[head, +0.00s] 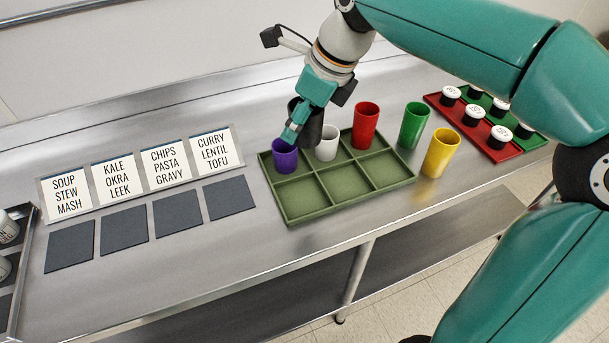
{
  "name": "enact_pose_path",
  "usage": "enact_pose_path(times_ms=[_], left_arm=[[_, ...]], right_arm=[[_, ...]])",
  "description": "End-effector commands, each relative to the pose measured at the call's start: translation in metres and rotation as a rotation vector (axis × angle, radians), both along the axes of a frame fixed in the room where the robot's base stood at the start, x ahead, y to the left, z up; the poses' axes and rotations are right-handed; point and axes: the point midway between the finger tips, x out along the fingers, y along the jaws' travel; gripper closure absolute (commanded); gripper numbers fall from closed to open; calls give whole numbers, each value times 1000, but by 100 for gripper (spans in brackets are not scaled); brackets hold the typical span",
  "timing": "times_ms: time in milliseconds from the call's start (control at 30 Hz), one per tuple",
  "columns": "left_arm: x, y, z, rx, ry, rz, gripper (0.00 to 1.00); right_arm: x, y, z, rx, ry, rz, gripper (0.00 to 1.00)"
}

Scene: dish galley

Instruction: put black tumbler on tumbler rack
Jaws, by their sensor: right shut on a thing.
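The black tumbler (314,128) is held in my right gripper (292,133), which is shut on its wall. The gripper hides part of it. It appears between the purple tumbler (285,157) and the white tumbler (326,146), over the back edge of the green tumbler rack; its exact height is hard to tell. The rack (346,208) has two rows of compartments. Purple, white and red tumblers (365,128) stand in its back row. The front row is empty. My left gripper is not in view.
A green tumbler (413,126) and a yellow tumbler (441,153) stand on the steel counter right of the rack. Further right is a red tray (473,141) with lidded jars. At left are menu cards (118,177) and dark square mats (125,223).

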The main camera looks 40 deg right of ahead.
Motion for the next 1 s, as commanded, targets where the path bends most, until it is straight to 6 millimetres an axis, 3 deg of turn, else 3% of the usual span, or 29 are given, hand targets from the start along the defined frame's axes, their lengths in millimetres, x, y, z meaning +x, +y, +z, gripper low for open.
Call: enact_pose_path(times_ms=[100,400,1000], left_arm=[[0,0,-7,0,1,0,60],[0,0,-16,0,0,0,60],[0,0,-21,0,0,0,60]], right_arm=[[1,4,-36,1,9,9,79],[4,7,-110,0,7,17,79],[5,8,-174,0,5,18,79]])
